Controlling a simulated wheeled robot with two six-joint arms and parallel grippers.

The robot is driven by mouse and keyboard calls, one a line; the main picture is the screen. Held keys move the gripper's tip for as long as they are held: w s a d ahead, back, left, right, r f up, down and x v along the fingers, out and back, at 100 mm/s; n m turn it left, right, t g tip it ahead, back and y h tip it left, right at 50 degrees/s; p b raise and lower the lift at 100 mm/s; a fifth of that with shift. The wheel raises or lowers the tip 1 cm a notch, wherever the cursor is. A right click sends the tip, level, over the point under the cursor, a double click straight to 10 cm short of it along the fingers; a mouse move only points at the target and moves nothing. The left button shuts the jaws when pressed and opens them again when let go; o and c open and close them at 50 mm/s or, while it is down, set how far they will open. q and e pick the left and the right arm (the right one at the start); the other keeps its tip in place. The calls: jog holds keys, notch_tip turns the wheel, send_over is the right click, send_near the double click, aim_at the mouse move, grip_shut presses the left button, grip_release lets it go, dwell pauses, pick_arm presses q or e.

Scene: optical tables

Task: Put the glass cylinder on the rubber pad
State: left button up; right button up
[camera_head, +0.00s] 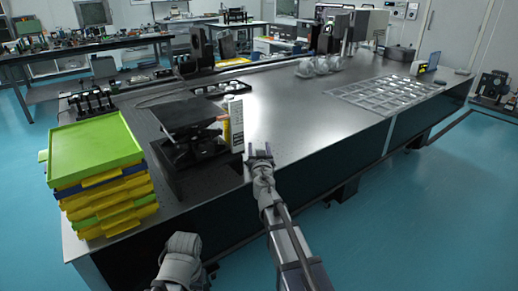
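My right gripper (259,152) is over the front edge of the near black-topped table (310,125); its two fingers look apart, with nothing seen between them. I cannot surely pick out a glass cylinder. Several clear glass vessels (321,66) stand far back on the table, well beyond the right gripper. A rubber pad is not clearly told apart either; a flat black plate (187,114) tops a dark stand (198,153) left of the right gripper. Part of my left arm shows at the bottom; its fingers do not show.
Stacked green, yellow and blue trays (95,158) fill the table's left end. A compartment tray (385,94) lies at the right. The table's middle is clear.

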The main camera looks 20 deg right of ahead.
jog(key=shift+o, duration=0.5)
jog(key=shift+r, duration=0.1)
jog(key=v, duration=1.2)
